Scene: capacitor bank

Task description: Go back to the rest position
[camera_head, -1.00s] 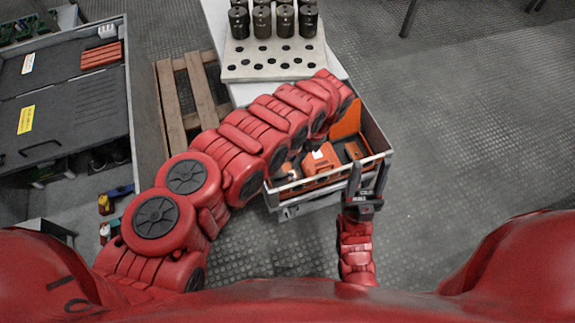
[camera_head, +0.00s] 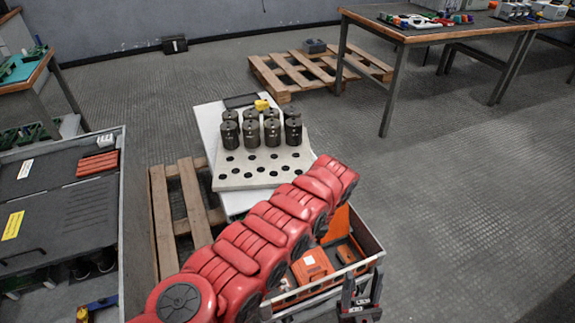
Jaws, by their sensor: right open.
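My right gripper (camera_head: 360,284) is at the bottom edge of the head view, with its two dark fingers pointing up and apart. It is open, with nothing seen between the fingers. It is at the front right corner of an open box (camera_head: 372,238); whether it touches the box wall I cannot tell. My red left arm (camera_head: 285,225) comes in from the lower left and reaches across the box's left part. The left gripper is not seen; the arm's far end (camera_head: 340,175) hides whatever lies beyond it.
Black capacitors (camera_head: 251,134) stand in a holed plate (camera_head: 235,181) on a white table behind the box. A pallet (camera_head: 190,200) lies left of it. A grey cabinet (camera_head: 60,210) stands at left. Workbenches (camera_head: 420,38) stand at upper right. The floor (camera_head: 460,200) at right is clear.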

